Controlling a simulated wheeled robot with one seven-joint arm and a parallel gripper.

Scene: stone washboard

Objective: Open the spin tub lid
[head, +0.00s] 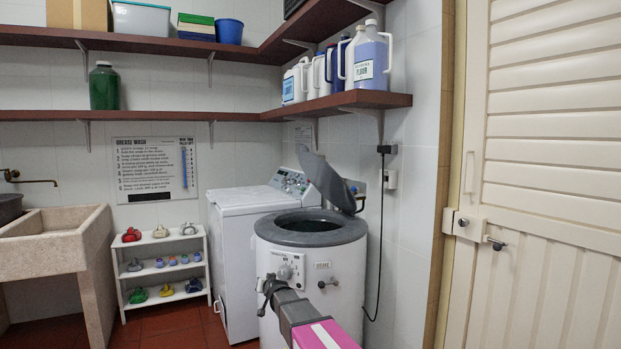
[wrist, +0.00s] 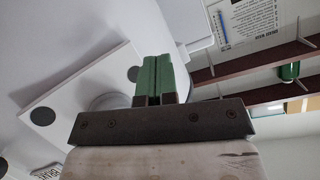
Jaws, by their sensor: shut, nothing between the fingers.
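The spin tub (head: 311,262) is a round white machine with a grey rim, a front dial and a small front label. Its dark grey lid (head: 328,182) stands raised and tilted at the back of the rim, and the round opening shows uncovered. My gripper (head: 268,287) is in front of the tub, low by the dial panel and apart from the lid. In the wrist view its green fingers (wrist: 153,78) are pressed together with nothing between them. A white panel with dark round spots (wrist: 85,95) lies beyond them; I cannot tell which part it is.
A white washer (head: 240,225) stands left of the tub. Shelves with jugs (head: 372,60) hang above. A cable (head: 381,240) hangs on the wall at right, near a closed cream door (head: 550,150).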

